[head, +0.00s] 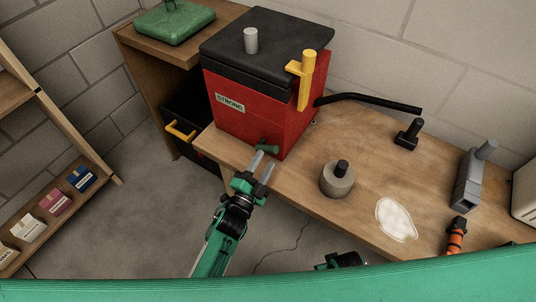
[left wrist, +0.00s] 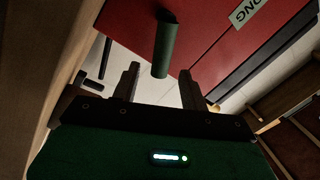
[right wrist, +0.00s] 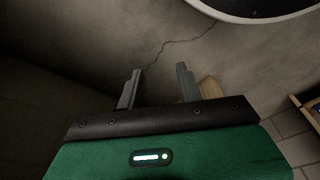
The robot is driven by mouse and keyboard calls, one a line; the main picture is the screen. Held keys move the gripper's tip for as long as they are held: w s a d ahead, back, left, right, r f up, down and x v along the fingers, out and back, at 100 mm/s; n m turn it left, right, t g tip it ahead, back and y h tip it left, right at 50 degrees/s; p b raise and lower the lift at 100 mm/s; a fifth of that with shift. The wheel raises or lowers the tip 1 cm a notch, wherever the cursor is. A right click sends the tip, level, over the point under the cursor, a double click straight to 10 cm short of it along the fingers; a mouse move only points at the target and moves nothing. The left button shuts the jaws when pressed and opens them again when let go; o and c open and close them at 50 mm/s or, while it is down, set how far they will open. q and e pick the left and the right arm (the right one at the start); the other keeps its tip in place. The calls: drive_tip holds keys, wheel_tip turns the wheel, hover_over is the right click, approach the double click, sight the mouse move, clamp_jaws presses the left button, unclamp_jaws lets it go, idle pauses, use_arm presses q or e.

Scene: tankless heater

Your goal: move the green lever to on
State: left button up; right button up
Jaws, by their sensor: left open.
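The red heater box (head: 245,119) with a black top stands on the wooden bench. The green lever (head: 270,149) sticks out low on its front and is partly hidden by my gripper. In the left wrist view the lever (left wrist: 165,48) hangs ahead as a green bar, its tip near the gap between my fingers. My left gripper (head: 263,166) is open at the lever, and I cannot tell whether it touches. My right gripper (right wrist: 158,70) is open and empty over the floor. It is mostly hidden in the head view.
The bench (head: 310,180) also holds a grey round weight (head: 337,181), a white patch (head: 396,219), an orange-handled tool (head: 456,236) and a grey metal block (head: 468,182). A yellow handle (head: 306,78) and black pipe (head: 370,99) are on the heater. A shelf (head: 62,215) stands left.

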use_arm(q)
drive_tip(key=v, duration=0.9)
drive_tip(key=shift+s+a, duration=0.25)
drive_tip(key=shift+s, duration=0.05)
use_arm(e)
drive_tip(key=shift+w+a+r, duration=0.1)
drive_tip(key=shift+w+r, duration=0.05)
drive_tip(key=shift+r, duration=0.8)
